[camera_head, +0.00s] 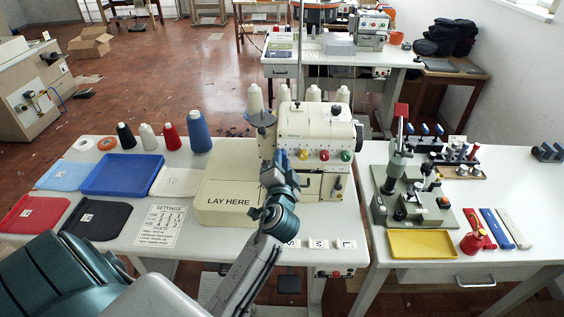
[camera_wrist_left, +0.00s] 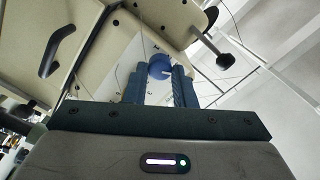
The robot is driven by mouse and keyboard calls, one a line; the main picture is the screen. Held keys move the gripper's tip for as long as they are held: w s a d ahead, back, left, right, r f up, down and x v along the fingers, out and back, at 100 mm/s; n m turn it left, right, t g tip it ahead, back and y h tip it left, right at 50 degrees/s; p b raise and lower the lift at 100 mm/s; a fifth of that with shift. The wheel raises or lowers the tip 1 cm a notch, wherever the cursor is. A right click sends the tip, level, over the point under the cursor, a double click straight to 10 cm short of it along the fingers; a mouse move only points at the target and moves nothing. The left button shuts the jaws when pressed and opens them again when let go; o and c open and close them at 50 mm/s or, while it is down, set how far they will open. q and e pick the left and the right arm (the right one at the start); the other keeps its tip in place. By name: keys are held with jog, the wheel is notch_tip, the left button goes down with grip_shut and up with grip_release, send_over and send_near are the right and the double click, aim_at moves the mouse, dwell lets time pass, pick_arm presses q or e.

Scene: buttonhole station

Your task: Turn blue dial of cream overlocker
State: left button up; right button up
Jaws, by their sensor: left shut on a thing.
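The cream overlocker (camera_head: 318,130) stands on the white table in the middle of the head view. Its front carries red, yellow and green dials in a row. My left gripper (camera_head: 279,160) reaches up to the left end of that row and hides what is there. In the left wrist view, the blue dial (camera_wrist_left: 160,66) sits between the fingertips of my left gripper (camera_wrist_left: 161,77), which is shut on it. The wrist view shows the machine's cream body around the dial. My right gripper is not in either view.
A flat cream block marked LAY HERE (camera_head: 228,200) lies beside my left forearm. A green device (camera_head: 412,195) stands on the right table.

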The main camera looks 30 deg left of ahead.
pick_arm(q)
jog(key=shift+r, duration=0.2)
jog(key=o, duration=0.8)
jog(key=shift+o, duration=1)
jog(key=shift+w+a+f, duration=0.15)
jog(key=shift+a+f, duration=0.05)
jog(key=shift+f, duration=0.05)
jog(key=shift+d, duration=0.1)
jog(key=b+v, duration=0.3)
jog(key=v, duration=0.7)
jog(key=shift+s, duration=0.35)
jog(key=shift+f, duration=0.1)
